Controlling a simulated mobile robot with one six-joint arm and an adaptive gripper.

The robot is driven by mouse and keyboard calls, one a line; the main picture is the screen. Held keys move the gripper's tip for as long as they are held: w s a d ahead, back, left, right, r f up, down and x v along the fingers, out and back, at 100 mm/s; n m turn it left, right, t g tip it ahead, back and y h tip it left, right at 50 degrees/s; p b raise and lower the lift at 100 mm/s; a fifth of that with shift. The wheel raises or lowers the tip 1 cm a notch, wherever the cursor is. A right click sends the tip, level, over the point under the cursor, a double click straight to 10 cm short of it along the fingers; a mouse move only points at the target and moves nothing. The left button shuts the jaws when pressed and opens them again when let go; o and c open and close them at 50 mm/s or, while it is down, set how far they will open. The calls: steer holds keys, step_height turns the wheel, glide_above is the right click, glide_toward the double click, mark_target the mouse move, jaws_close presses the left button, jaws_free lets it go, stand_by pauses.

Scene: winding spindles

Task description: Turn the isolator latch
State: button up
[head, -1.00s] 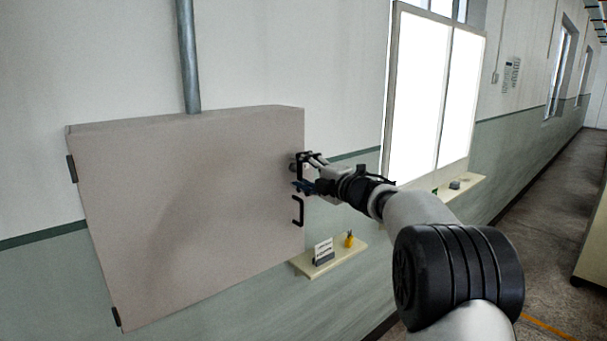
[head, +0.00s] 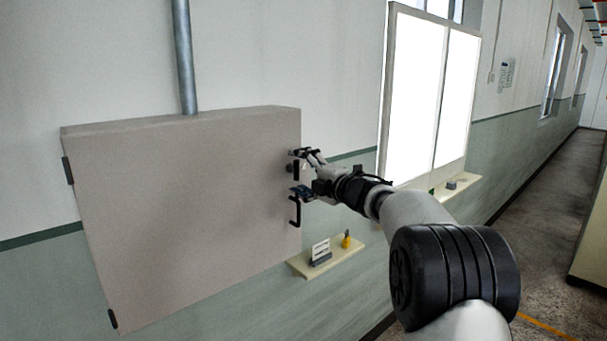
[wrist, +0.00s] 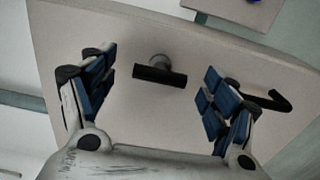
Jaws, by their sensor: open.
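The isolator latch is a short black bar on a round grey boss on the cabinet door. It shows in the wrist view (wrist: 160,74) between my gripper's fingers and in the head view (head: 296,170) as an upright bar near the door's right edge. My gripper (head: 303,172) is open, with one finger above the latch and one below it. In the wrist view the blue-padded fingers of my gripper (wrist: 158,80) stand either side of the bar, with a clear gap to each. The grey cabinet (head: 180,215) is shut.
A black pull handle (head: 295,212) sits just below the latch, close to my lower finger; it also shows in the wrist view (wrist: 268,99). A small shelf (head: 300,265) holds a sign (head: 320,252) and a yellow item (head: 346,240). A conduit (head: 185,60) rises above the cabinet.

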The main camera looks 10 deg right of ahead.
steer(key=v, duration=1.2)
steer(key=shift+r, duration=0.1)
steer(key=s+d+f+m+g+h+b, duration=0.1)
steer(key=s+d+m+g+h, duration=0.15)
steer(key=s+m+h, duration=1.15)
steer(key=s+a+f+m+g+y, duration=0.1)
steer(key=s+a+f+m+g, duration=0.1)
steer(key=s+f, duration=0.4)
steer(key=s+a+f+m+g+y, duration=0.2)
steer(key=s+f, duration=0.4)
steer(key=s, duration=0.8)
steer(key=s+a+f+m+g+y+b, duration=0.1)
steer(key=s+a+f+m+g, duration=0.3)
steer(key=s, duration=0.6)
step_height(320, 180, down, 3)
steer(key=shift+s+a+r+m+y, duration=0.1)
steer(key=shift+s+a+m+y, duration=0.3)
steer(key=shift+m, duration=0.7)
steer(key=shift+d, duration=0.1)
